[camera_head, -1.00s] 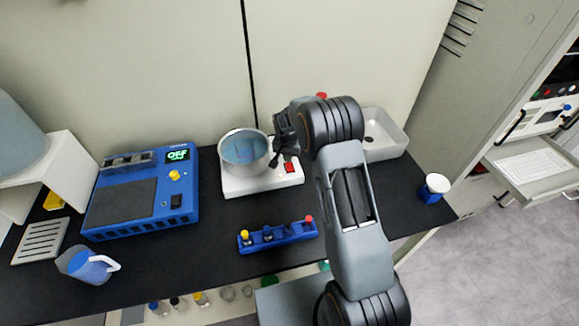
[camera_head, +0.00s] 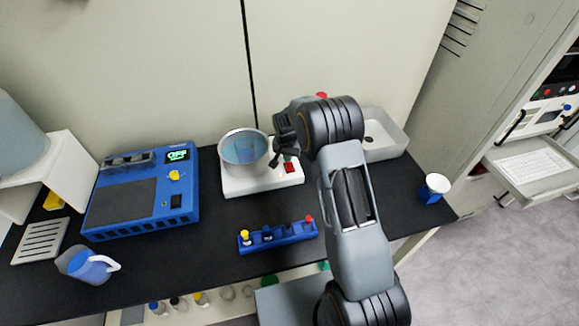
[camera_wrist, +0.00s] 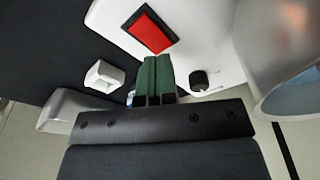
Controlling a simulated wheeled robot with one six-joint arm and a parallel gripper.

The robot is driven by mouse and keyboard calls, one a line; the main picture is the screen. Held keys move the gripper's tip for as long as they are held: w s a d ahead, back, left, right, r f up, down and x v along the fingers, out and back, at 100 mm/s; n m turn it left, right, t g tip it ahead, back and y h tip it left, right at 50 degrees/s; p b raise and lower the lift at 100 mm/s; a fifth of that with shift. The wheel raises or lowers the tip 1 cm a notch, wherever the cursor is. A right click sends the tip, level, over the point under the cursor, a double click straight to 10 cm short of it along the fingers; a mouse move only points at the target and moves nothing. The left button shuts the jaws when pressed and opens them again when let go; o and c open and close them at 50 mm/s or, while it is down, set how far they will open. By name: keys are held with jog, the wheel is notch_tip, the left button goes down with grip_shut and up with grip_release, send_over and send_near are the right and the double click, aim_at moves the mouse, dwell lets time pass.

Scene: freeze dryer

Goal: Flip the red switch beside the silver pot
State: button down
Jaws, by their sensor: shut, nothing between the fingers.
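The silver pot (camera_head: 246,150) stands on the left of a white base (camera_head: 240,186) on the black bench. The red switch (camera_head: 291,168) is on the right of that base, and it also shows as a red rectangle in a dark frame in the wrist view (camera_wrist: 149,30). A dark knob (camera_wrist: 199,80) sits on the base between switch and pot. My gripper (camera_head: 280,163) is above the base, between pot and switch. Its green fingertips (camera_wrist: 154,75) are together and empty, just beside the switch in the wrist view. I cannot tell if they touch the base.
A blue device (camera_head: 142,192) with a lit display stands at left, with a blue jug (camera_head: 88,266) before it. A blue rack (camera_head: 278,237) with small vials lies in front of the base. A white sink-like tray (camera_head: 384,140) and a small blue-white cup (camera_head: 433,188) are at right.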

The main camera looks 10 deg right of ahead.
jog(key=shift+f+b, duration=0.95)
jog(key=shift+f, duration=0.2)
dwell(0.4)
jog(key=shift+r+p, duration=1.75)
jog(key=shift+r, duration=1.75)
